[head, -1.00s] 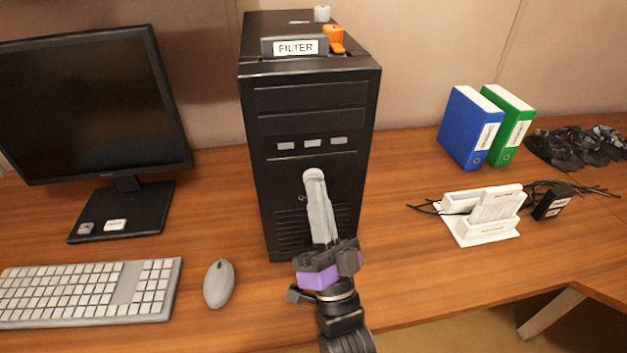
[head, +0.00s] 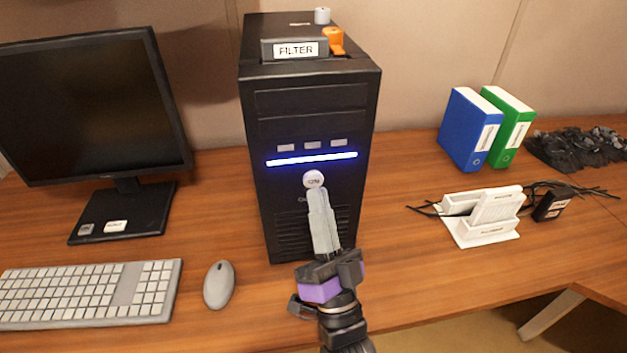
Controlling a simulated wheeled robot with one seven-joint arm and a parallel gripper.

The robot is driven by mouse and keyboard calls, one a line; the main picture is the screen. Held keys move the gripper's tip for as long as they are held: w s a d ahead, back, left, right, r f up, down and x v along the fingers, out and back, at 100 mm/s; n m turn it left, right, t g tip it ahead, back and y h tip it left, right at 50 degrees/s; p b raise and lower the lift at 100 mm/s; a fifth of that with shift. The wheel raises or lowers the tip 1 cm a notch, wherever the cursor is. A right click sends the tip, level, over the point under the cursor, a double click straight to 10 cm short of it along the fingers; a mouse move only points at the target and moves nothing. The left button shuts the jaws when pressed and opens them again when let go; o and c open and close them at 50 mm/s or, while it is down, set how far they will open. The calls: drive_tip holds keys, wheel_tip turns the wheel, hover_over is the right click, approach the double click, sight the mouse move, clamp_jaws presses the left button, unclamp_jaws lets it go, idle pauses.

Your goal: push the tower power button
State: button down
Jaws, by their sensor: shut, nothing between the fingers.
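The black computer tower (head: 312,100) stands upright on the desk. Its round, pale power button (head: 314,179) is on the front face and shows small lettering. A blue-white light strip (head: 312,158) glows just above the button. My gripper (head: 317,191) is shut and empty, with its fingertips just below the button. The fingers hide part of the tower's lower front. I cannot tell whether the tips touch the tower.
A monitor (head: 85,105), keyboard (head: 90,292) and mouse (head: 219,284) are at the left. A box labelled FILTER (head: 295,48) and an orange part (head: 333,40) sit on the tower. Binders (head: 470,128) and a white dock (head: 485,216) are at the right.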

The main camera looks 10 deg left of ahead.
drive_tip(key=s, duration=0.2)
drive_tip(key=s+d+p, duration=0.1)
drive_tip(key=s, duration=0.2)
drive_tip(key=shift+s+d, duration=0.3)
drive_tip(key=shift+s, duration=0.05)
idle(0.6)
drive_tip(key=s+d+f+n+g+h+p, duration=0.35)
drive_tip(key=s+d+f+g+h, duration=0.2)
drive_tip(key=s+d, duration=0.6)
drive_tip(key=s+d+f+g+h+p, duration=0.1)
drive_tip(key=s+d+g+h, duration=0.1)
drive_tip(key=s+d, duration=0.3)
drive_tip(key=s+d+f+g+h+p, duration=0.1)
drive_tip(key=s+d, duration=0.4)
drive_tip(key=s, duration=0.7)
drive_tip(key=shift+g+h+p, duration=0.5)
drive_tip(key=shift+g+h, duration=0.35)
drive_tip(key=shift+g, duration=0.1)
drive_tip(key=shift+d+m, duration=0.15)
drive_tip(key=shift+m, duration=0.1)
